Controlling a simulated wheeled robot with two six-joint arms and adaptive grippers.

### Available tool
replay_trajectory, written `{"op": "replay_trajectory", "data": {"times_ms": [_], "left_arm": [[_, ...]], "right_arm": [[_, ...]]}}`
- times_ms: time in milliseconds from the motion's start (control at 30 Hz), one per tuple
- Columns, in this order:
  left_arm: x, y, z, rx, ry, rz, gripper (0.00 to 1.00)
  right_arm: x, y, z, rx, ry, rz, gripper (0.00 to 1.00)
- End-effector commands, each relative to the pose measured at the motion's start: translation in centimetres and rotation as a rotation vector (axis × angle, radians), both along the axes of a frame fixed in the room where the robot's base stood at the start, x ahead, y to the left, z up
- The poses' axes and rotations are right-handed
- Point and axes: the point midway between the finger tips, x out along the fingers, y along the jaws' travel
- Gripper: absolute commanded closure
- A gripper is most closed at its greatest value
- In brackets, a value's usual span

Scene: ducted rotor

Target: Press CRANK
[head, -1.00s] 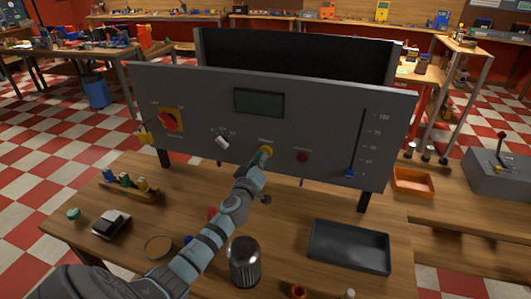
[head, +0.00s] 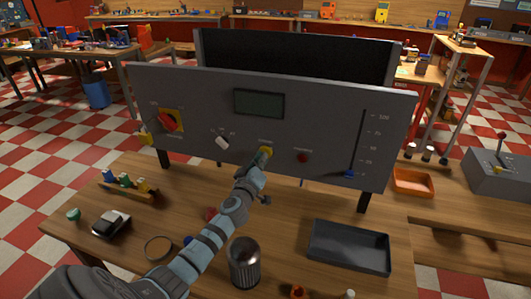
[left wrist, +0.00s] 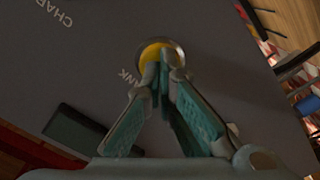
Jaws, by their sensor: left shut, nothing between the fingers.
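The grey control panel (head: 225,115) stands upright on the wooden table. The CRANK button (head: 266,150) is yellow with a metal ring, at the panel's lower middle. In the left wrist view the yellow button (left wrist: 151,54) shows behind my fingertips, beside lettering ending in "ANK". My left gripper (head: 262,160) is shut and empty, its tips at the button and covering part of it. It also shows in the left wrist view (left wrist: 162,62). I cannot tell whether the button is pushed in. My right gripper is not in view.
The panel also holds a red rotary switch (head: 170,121), a white selector knob (head: 222,142), a dark red button (head: 303,157), a blue slider (head: 349,174) and a blank display (head: 259,103). A black tray (head: 349,247) and a dark ribbed cylinder (head: 244,263) stand on the table.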

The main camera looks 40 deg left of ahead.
Motion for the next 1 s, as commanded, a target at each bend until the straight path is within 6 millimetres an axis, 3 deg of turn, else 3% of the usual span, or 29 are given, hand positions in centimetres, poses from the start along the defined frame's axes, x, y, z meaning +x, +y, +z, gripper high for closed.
{"op": "replay_trajectory", "data": {"times_ms": [1000], "left_arm": [[1.04, 0.36, -0.06, 0.001, 0.000, -0.001, 1.00]], "right_arm": [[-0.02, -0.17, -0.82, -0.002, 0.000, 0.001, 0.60]]}}
